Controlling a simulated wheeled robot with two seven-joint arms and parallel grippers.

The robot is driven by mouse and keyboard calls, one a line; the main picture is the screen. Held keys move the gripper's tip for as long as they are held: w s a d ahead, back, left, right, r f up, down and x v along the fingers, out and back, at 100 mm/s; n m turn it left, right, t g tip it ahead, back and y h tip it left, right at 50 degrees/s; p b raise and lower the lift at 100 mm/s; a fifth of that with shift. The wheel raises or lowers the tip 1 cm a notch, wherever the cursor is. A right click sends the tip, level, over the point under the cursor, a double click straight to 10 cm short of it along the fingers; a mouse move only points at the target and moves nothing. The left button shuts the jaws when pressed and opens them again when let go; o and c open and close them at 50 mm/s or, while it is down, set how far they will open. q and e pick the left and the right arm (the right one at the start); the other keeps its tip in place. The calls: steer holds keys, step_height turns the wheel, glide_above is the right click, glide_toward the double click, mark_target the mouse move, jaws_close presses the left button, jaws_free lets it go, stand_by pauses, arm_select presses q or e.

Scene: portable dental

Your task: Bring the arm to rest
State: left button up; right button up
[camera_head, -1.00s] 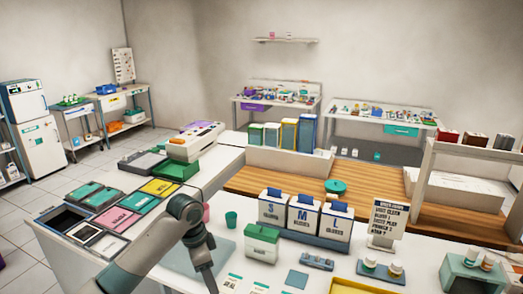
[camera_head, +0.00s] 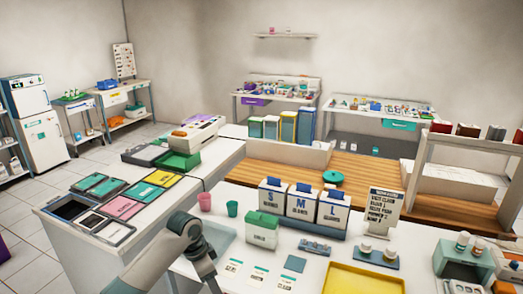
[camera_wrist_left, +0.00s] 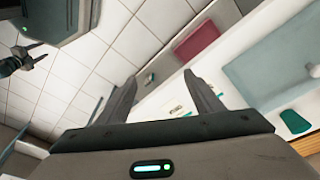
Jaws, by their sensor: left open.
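My left arm (camera_head: 160,262) comes in from the bottom left of the head view, a grey link bent at a dark joint. Its lower part points down over the near counter's edge and leaves the picture at the bottom. The left gripper (camera_wrist_left: 163,100) shows in the left wrist view with its two fingers spread and nothing between them. White floor tiles and the side of a counter lie beyond the fingers. A dark pronged part (camera_wrist_left: 28,60) at the upper left of the wrist view may be my right gripper; its opening is unclear.
The near counter (camera_head: 345,254) carries a pink cup (camera_head: 205,201), a teal cup (camera_head: 232,208), a green-and-white box (camera_head: 263,229) and glove boxes (camera_head: 302,203) close to my arm. Colored trays (camera_head: 122,207) lie on the left counter. Tiled floor (camera_head: 28,233) is open at the left.

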arm_select(q)
steer(key=s+a+f+n, duration=0.1)
steer(key=s+f+n, duration=0.1)
steer(key=f, duration=0.9)
steer(key=s+a+f+n, duration=0.2)
steer(key=f, duration=0.8)
steer(key=s+a+f+n+t+b, duration=0.1)
steer(key=s+a+f+n, duration=0.1)
steer(key=s+f, duration=0.6)
steer(key=s+a+f+n+b, duration=0.15)
steer(key=s+f, duration=0.35)
steer(key=f, duration=0.6)
steer(key=s+a+f+n+y, duration=0.1)
steer(key=s+a+f, duration=0.1)
steer(key=s+f, duration=0.6)
steer(key=s+a+f+y, duration=0.15)
steer(key=s+f, duration=0.35)
steer(key=s, duration=0.7)
steer(key=s+f, duration=0.2)
steer(key=s, duration=1)
steer(key=s+a+f+g, duration=0.1)
steer(key=s+f, duration=0.2)
steer(key=s, duration=0.9)
steer(key=shift+n+b, duration=0.3)
steer(key=shift+n, duration=0.15)
